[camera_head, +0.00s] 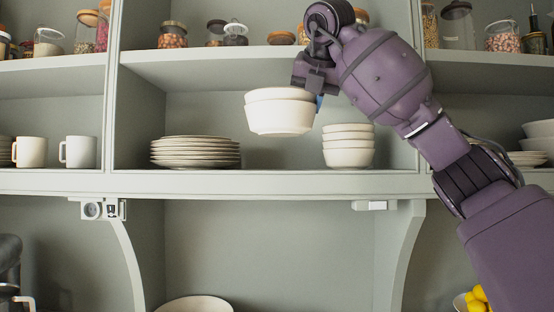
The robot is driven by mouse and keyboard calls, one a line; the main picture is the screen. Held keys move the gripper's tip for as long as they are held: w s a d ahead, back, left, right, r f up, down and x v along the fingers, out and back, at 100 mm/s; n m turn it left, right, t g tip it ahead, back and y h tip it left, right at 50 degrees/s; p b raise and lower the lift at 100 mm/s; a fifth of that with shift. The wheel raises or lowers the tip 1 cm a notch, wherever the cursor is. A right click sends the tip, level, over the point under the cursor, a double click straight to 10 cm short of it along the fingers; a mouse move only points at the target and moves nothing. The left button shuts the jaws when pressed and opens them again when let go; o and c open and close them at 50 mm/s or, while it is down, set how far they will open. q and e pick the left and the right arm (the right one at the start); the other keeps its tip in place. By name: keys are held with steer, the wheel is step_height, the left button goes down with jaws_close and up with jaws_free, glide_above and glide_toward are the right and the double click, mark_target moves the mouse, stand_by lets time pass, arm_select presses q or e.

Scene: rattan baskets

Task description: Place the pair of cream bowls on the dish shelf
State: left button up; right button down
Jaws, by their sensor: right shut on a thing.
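The pair of cream bowls (280,117), one nested in the other, is upright in the air in front of the dish shelf's (270,183) middle compartment. My right gripper (318,92) is shut on the bowls at their right side; its fingertips are mostly hidden behind the bowls and wrist. The bowls are above the shelf board, between a stack of plates (195,152) on the left and a stack of cream bowls (348,147) on the right. My left gripper is not in view.
White mugs (78,151) stand in the left compartment. Free shelf room lies between the plates and the stacked bowls. A large bowl (195,304) and yellow fruit (476,297) are below.

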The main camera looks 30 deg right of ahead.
steer(key=w+d+p, duration=0.3)
steer(key=w+d, duration=0.2)
steer(key=w, duration=0.3)
steer(key=w+d+p, duration=0.3)
steer(key=w+d, duration=0.1)
steer(key=w, duration=0.3)
steer(key=shift+w+d+f, duration=0.15)
steer(key=shift+w+f, duration=0.1)
steer(key=shift+f, duration=0.8)
steer(key=shift+w+d+f, duration=0.15)
steer(key=shift+w+f, duration=0.1)
steer(key=shift+f, duration=0.75)
steer(key=shift+w+d+f, duration=0.15)
steer(key=shift+w+f, duration=0.1)
steer(key=shift+f, duration=0.8)
steer(key=shift+w+d+f+p, duration=0.1)
steer(key=shift+w+f+p, duration=0.1)
steer(key=shift+f+p, duration=0.25)
steer(key=shift+f, duration=0.1)
steer(key=c, duration=1.4)
jaws_free()
steer(key=shift+f, duration=0.1)
steer(key=shift+o, duration=1.3)
